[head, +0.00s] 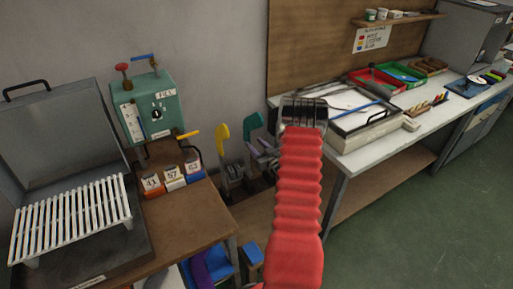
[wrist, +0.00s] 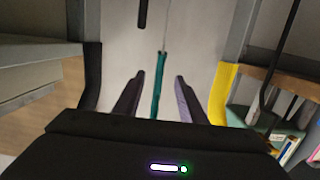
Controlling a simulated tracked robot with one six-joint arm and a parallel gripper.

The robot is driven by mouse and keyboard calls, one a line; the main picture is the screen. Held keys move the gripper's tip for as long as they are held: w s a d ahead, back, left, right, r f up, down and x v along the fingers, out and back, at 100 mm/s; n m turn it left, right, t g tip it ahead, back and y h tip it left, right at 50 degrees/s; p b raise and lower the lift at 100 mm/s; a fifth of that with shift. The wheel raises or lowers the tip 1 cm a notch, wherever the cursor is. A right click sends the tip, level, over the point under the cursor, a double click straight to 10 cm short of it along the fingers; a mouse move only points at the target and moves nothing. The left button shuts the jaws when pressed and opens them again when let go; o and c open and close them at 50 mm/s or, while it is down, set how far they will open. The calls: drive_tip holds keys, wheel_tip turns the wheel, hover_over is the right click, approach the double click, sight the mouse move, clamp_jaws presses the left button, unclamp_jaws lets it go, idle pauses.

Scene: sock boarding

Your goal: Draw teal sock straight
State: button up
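The teal sock (head: 252,126) stands upright, toe up, on a form beside the wall in the head view. In the wrist view the teal sock (wrist: 158,82) shows edge-on as a narrow strip. It lies between the two fingers of my gripper (wrist: 156,100), with a gap on each side. My gripper is open. How straight the sock sits cannot be told.
A yellow sock (head: 222,134) stands close beside it; it also shows at the right in the wrist view (wrist: 222,92). A green press box (head: 150,105), numbered blocks (head: 172,180) and a slatted rack (head: 72,215) are at left. A white workbench (head: 350,150) is at right.

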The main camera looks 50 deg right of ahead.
sight(250, 139)
drive_tip(key=shift+x, duration=3.65)
drive_tip(key=shift+c, duration=0.7)
clamp_jaws()
drive_tip(key=shift+a+f, duration=0.1)
drive_tip(key=shift+f, duration=0.1)
drive_tip(key=shift+o, duration=0.7)
unclamp_jaws()
drive_tip(key=shift+r, duration=0.1)
